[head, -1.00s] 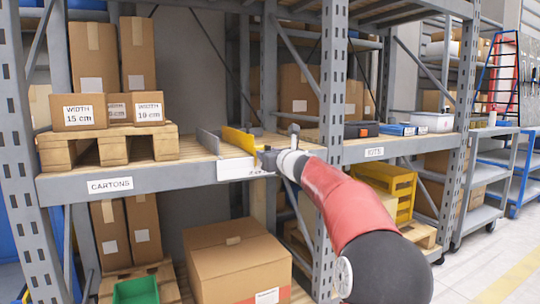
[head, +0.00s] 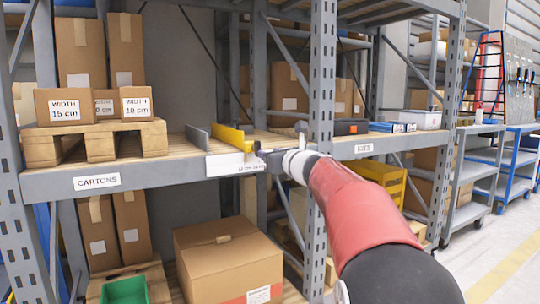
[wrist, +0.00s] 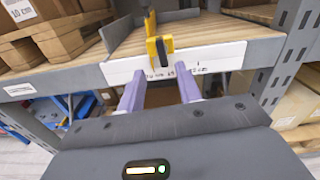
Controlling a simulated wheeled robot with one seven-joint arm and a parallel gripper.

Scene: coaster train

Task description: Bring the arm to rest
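My arm reaches from the lower right in the head view to the front edge of the shelf. My gripper (wrist: 162,95) shows in the wrist view with its two purple fingers apart and nothing between them. In the head view the gripper (head: 262,152) is small, in front of the shelf edge, and its fingers are hard to make out there. Just beyond the fingers in the wrist view is a white scale strip (wrist: 205,62) on the shelf edge, with a yellow stop and its black pointer (wrist: 162,50) above it.
Cartons with width labels (head: 65,106) stand on a wooden pallet (head: 130,139) at the left. A grey plate (head: 197,135) and a yellow plate (head: 232,138) stand on the shelf. A rack upright (head: 322,80) is close beside my arm.

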